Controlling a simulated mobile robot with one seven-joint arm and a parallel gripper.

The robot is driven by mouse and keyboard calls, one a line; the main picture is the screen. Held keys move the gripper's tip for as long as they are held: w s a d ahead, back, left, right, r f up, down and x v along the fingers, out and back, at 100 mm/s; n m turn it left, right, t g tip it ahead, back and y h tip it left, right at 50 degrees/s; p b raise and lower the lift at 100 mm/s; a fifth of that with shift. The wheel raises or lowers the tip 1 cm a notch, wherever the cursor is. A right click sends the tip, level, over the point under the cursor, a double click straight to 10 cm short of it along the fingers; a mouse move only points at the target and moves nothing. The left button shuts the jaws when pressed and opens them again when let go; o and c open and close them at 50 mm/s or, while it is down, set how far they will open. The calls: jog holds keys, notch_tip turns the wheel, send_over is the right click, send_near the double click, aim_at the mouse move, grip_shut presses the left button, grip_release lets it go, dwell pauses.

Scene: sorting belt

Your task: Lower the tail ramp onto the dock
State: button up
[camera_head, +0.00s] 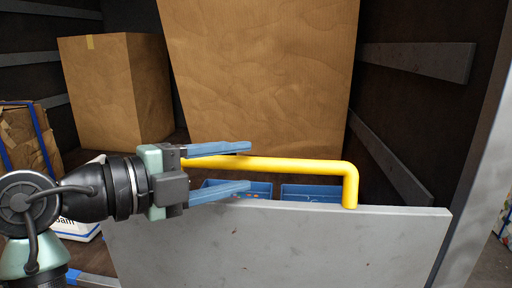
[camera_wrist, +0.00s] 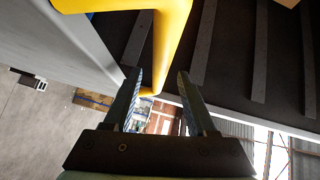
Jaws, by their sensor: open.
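The tail ramp (camera_head: 280,240) is a grey panel standing upright across the opening of a dark cargo space. A yellow bar handle (camera_head: 300,166) is fixed along its top edge. My gripper (camera_head: 248,167) is open at the left part of the handle, with one blue-grey finger above and one below the bar's level in the head view. In the wrist view the handle (camera_wrist: 172,40) runs down toward the space between the fingertips (camera_wrist: 160,76). I cannot tell whether the fingers touch it. The handle's left end is hidden behind my gripper.
Inside the cargo space stand a tall cardboard box (camera_head: 262,75), another box (camera_head: 117,88) and a strapped box (camera_head: 28,140) at left. Blue crates (camera_head: 310,192) sit just behind the ramp. Grey rails (camera_head: 418,61) line the walls. Grey floor (camera_wrist: 45,130) shows in the wrist view.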

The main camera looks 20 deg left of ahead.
aim_at(246, 166)
jog(key=shift+p+x, duration=0.7)
jog(key=shift+x, duration=1.4)
grip_shut()
